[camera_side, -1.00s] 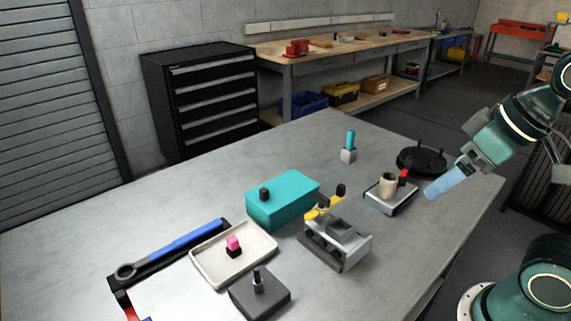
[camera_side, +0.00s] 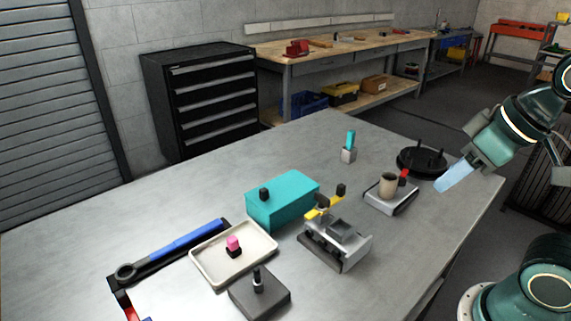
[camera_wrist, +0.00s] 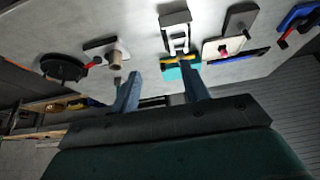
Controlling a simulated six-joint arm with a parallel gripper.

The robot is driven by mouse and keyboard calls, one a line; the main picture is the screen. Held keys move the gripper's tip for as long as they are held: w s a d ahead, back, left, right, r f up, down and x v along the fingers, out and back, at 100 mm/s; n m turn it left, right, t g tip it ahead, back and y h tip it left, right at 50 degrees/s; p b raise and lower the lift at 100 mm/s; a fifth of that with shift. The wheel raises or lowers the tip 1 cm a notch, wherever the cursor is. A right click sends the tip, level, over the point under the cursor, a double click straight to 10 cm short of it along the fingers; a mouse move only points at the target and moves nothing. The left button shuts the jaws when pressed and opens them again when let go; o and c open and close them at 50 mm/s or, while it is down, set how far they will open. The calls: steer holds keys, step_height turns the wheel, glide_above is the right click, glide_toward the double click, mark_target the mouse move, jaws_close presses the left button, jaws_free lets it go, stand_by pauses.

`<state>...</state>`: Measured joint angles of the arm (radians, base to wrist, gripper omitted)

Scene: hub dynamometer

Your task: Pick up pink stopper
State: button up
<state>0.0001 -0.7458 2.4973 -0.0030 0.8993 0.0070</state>
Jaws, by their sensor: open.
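The pink stopper (camera_side: 233,241) sits with a dark base inside a shallow cream tray (camera_side: 206,272) at the front left of the table. It also shows as a small pink spot in the wrist view (camera_wrist: 222,47). My gripper (camera_side: 453,178) is at the far right in the side view, above the table's right edge and well away from the stopper. In the wrist view its two blue fingers (camera_wrist: 160,88) stand apart with nothing between them.
Between gripper and tray stand a grey fixture with yellow parts (camera_side: 336,240), a teal box (camera_side: 283,203) and a plate with a beige cup (camera_side: 388,187). A dark block with a post (camera_side: 260,296) and a blue-handled wrench (camera_side: 172,249) flank the tray.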

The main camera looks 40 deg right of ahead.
steer(key=w+a+m+g+y, duration=0.15)
steer(key=w+a+m, duration=0.25)
steer(key=w, duration=0.5)
steer(key=w+a+m+g+y, duration=0.1)
steer(key=w+a+m+y, duration=0.25)
steer(key=w, duration=0.55)
steer(key=m+g+y, duration=0.3)
steer(key=m+y, duration=0.1)
steer(key=m, duration=0.7)
glide_toward(233, 239)
steer(key=v, duration=0.2)
steer(key=shift+w+f+n, duration=0.1)
steer(key=shift+n, duration=0.15)
steer(key=shift+a, duration=0.15)
steer(key=shift+x, duration=4.2)
